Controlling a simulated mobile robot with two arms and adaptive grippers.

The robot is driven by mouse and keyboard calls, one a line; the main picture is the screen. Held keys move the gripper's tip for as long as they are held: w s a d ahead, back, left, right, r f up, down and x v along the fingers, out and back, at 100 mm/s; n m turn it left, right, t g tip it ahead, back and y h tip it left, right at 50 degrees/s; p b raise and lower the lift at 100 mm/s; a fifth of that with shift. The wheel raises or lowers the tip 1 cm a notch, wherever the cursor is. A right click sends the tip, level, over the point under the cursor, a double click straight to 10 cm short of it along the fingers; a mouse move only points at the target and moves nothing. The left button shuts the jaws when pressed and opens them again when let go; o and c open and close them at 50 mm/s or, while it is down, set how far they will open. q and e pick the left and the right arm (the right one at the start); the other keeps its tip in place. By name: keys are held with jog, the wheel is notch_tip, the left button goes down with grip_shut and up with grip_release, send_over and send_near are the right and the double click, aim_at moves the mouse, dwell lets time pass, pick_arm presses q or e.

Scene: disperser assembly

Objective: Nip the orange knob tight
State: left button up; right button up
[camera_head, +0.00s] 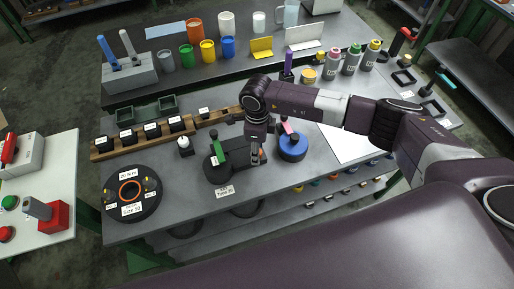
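My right arm comes in from the right, and its gripper (256,161) points down over the middle of the table, at the black fixture (217,168) labelled with a "Type" card. A small orange patch, perhaps the orange knob (264,148), shows right beside the gripper fingers. It is mostly hidden, and I cannot tell whether the fingers touch it or are shut on it. A blue round part (292,148) with a pink piece on top stands just right of the gripper. My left gripper is not in view.
A black round plate (148,207) with an orange ring and size labels lies at the table's left. A wooden rack (104,152) with black blocks stands behind it. Coloured cups and bottles line the back shelf. A white sheet (350,146) lies at the right, under my arm.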

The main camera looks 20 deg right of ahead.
grip_shut()
dwell(0.3)
jog(key=shift+f+m, duration=0.1)
jog(key=shift+m, duration=0.2)
jog(key=m+b, duration=0.2)
jog(key=m, duration=0.1)
jog(key=shift+f+m+b, duration=0.1)
jog(key=shift+m+b, duration=0.2)
jog(key=shift+b, duration=0.1)
jog(key=m+b, duration=0.2)
jog(key=m, duration=0.3)
jog(key=shift+b, duration=0.3)
jog(key=m+b, duration=0.2)
jog(key=m, duration=0.4)
jog(key=shift+m, duration=0.4)
jog(key=m, duration=0.3)
jog(key=m+b, duration=0.1)
jog(key=m, duration=0.1)
jog(key=shift+r+m, duration=0.2)
jog(key=shift+m, duration=0.2)
